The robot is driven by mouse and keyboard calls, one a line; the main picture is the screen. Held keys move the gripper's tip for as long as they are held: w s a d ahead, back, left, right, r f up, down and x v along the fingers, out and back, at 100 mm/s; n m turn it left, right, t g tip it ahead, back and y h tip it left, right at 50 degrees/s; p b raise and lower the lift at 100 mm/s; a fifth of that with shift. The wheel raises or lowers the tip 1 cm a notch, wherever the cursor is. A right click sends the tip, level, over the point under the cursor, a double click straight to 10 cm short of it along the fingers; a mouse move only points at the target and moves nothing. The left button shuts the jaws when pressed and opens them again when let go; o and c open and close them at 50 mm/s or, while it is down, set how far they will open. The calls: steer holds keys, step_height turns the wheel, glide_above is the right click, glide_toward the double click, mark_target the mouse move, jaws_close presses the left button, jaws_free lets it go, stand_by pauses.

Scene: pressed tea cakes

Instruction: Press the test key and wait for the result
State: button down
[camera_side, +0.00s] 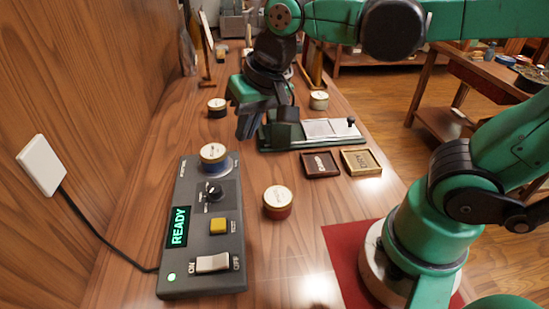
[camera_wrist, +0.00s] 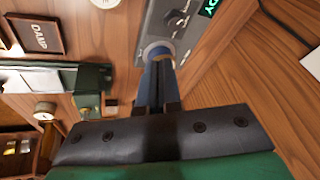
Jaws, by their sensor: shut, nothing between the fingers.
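The grey tester (camera_side: 205,275) lies on the wooden bench. Its screen (camera_side: 178,227) reads READY in green, and a small green light glows at its near corner. The yellow test key (camera_side: 218,226) sits beside the screen, with a black knob (camera_side: 214,191) beyond it and a pale ON/OFF rocker (camera_side: 212,263) nearer. A round pale-topped tea cake (camera_side: 213,152) rests on the blue seat at the tester's far end. My gripper (camera_side: 246,127) is shut and empty, above the bench beyond the tester; its fingers (camera_wrist: 158,68) partly hide the seat end in the wrist view.
A red-sided tin (camera_side: 278,203) stands right of the tester; two more tins (camera_side: 217,107) (camera_side: 319,100) stand farther back. A dark DAMP tray (camera_side: 320,165), a light-framed tray (camera_side: 361,161) and a green-based device (camera_side: 310,140) are at right. A cable runs to a white wall box (camera_side: 41,165).

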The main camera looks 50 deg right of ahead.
mark_target(218, 223)
steer(key=a+r+m+g, duration=0.2)
steer(key=a+m+g, duration=0.2)
steer(key=a, duration=0.4)
steer(key=shift+r+m+h, duration=0.15)
steer(key=shift+m+h, duration=0.25)
steer(key=shift+m, duration=0.3)
steer(key=shift+w, duration=0.15)
step_height(218, 223, down, 14)
